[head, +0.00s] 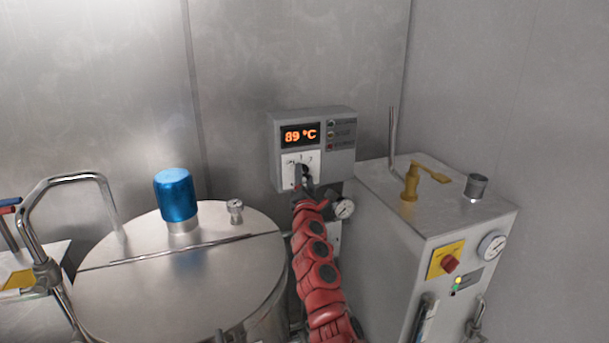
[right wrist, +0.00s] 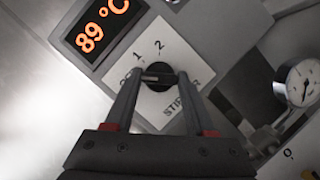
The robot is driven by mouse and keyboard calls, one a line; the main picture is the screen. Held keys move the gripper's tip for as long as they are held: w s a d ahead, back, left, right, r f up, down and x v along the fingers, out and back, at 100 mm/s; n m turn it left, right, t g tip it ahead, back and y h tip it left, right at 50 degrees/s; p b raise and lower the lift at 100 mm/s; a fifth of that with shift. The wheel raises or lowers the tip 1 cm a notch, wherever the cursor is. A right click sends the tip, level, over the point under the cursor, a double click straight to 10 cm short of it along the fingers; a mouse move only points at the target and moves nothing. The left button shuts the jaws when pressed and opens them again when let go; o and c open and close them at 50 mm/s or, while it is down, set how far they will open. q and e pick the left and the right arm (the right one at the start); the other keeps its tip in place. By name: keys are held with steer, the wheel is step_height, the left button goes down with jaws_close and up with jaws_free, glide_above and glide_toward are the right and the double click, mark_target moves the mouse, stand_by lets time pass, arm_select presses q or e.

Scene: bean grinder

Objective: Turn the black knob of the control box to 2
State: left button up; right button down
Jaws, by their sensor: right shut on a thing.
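The grey control box (head: 342,150) is on the wall in the head view, with an orange display reading 89 °C. In the right wrist view the black knob (right wrist: 158,70) sits on a white plate (right wrist: 188,58) marked 1, 2 and a partly hidden word beginning "STIR". My right gripper (right wrist: 158,78) has its two fingers on either side of the knob and is shut on it. The exact mark the knob points to is hard to tell. In the head view my right gripper (head: 304,178) covers most of the knob. My left gripper is not in view.
A steel vessel (head: 185,285) with a blue cap (head: 176,195) stands left of my red right arm. A round gauge (head: 344,208) is just below the box.

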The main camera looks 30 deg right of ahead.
steer(key=m+g+p, duration=0.1)
steer(key=m, duration=0.1)
steer(key=m+p, duration=0.1)
steer(key=p, duration=0.1)
steer(key=shift+r+m+g, duration=0.4)
steer(key=m+g+p, duration=0.1)
steer(key=m+p, duration=0.1)
steer(key=shift+r+m+p, duration=0.1)
steer(key=shift+m+p, duration=0.2)
steer(key=shift+m, duration=0.1)
steer(key=m+p, duration=0.1)
steer(key=m, duration=0.1)
steer(key=shift+m+g+p, duration=0.3)
steer(key=shift+g+p, duration=0.05)
steer(key=shift+g, duration=0.05)
steer(key=shift+m+y+p, duration=0.3)
steer(key=shift+m+y, duration=0.2)
steer(key=shift+m, duration=0.3)
steer(key=shift+f+m+g+y, duration=0.2)
steer(key=shift+m+g+y, duration=0.25)
steer(key=shift+m, duration=0.65)
steer(key=shift+m+y+b, duration=0.75)
steer(key=shift+m+b, duration=0.4)
steer(key=shift+m, duration=0.05)
steer(key=shift+g, duration=0.25)
